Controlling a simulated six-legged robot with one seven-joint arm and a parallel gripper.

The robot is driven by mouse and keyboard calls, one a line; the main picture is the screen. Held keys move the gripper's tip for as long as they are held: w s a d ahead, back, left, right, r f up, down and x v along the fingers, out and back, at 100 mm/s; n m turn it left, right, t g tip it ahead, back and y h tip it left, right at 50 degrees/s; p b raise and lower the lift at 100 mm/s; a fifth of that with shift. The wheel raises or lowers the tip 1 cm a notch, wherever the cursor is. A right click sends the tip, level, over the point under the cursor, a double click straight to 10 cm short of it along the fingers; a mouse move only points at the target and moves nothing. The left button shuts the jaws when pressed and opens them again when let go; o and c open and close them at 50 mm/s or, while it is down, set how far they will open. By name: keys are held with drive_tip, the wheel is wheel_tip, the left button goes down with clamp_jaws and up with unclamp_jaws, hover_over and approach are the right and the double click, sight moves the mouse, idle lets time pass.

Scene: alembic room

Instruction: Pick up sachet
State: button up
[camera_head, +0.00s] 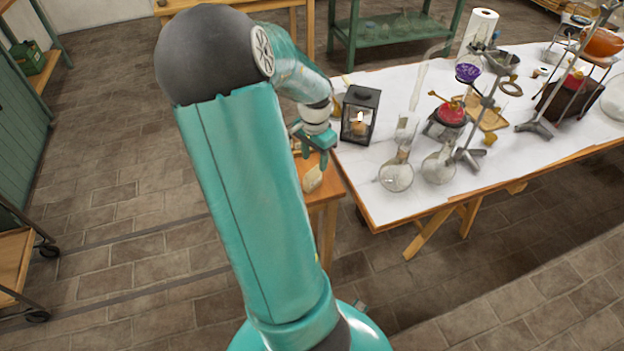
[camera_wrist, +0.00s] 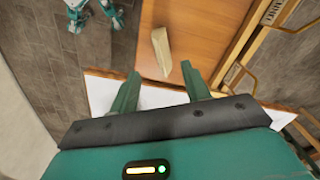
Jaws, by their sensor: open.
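The sachet (camera_head: 313,179) is a small beige packet lying on a small wooden table (camera_head: 334,187) beside the white-topped table. In the wrist view the sachet (camera_wrist: 161,50) lies on the bare wooden top (camera_wrist: 188,16), beyond my fingertips. My gripper (camera_head: 316,150) hangs over this small table, close to the sachet in the head view. In the wrist view my gripper (camera_wrist: 160,82) is open, with nothing between its two green fingers. The sachet lies ahead of the gap between them, apart from both fingers.
The white-topped table (camera_head: 375,190) stands right of the small table. A black lantern (camera_head: 360,115) with a lit candle stands near its corner, close to my gripper. Glass flasks (camera_head: 396,175) and metal stands (camera_head: 480,125) crowd its top. Open brick floor (camera_head: 130,200) lies to the left.

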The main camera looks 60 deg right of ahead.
sight(313, 172)
drive_tip(key=f, duration=0.8)
drive_tip(key=shift+w+f, duration=0.2)
drive_tip(key=shift+f, duration=0.1)
clamp_jaws()
